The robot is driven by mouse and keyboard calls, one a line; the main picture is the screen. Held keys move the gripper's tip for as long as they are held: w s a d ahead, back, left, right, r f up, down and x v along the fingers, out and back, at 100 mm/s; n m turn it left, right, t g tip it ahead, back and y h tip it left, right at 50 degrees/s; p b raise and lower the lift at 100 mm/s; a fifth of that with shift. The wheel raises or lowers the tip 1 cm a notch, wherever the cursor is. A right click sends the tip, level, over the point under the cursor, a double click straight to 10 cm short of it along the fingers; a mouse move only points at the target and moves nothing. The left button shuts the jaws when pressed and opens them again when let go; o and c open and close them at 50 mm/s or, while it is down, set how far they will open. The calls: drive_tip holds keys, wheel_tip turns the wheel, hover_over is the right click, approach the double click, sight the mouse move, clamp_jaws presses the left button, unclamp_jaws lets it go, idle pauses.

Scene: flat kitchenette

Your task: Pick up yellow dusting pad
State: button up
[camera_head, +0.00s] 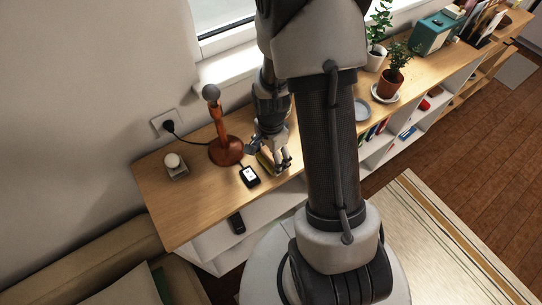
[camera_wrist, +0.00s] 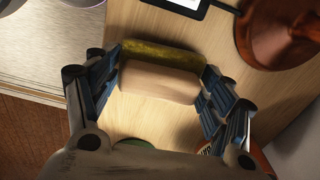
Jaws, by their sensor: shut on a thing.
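The yellow dusting pad (camera_wrist: 160,58) is a block with a dark yellow strip along one side and a pale tan body. In the wrist view it lies crosswise between the two blue-lined fingers of my gripper (camera_wrist: 160,88), which touch its left and right ends. In the head view my gripper (camera_head: 270,160) points down just above the wooden shelf top, and the pad (camera_head: 265,161) shows only in part between the fingers. I cannot tell whether the pad rests on the wood or is slightly raised.
A black device with a white screen (camera_head: 249,176) lies close to my gripper. A copper-coloured lamp (camera_head: 226,150) stands just left of it. A small clock-like object (camera_head: 175,164) is further left. A plate (camera_head: 361,108) and potted plants (camera_head: 390,83) stand to the right.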

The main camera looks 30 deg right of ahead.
sight(271, 154)
wheel_tip(271, 154, up, 19)
drive_tip(key=p, duration=0.5)
drive_tip(key=shift+p, duration=0.35)
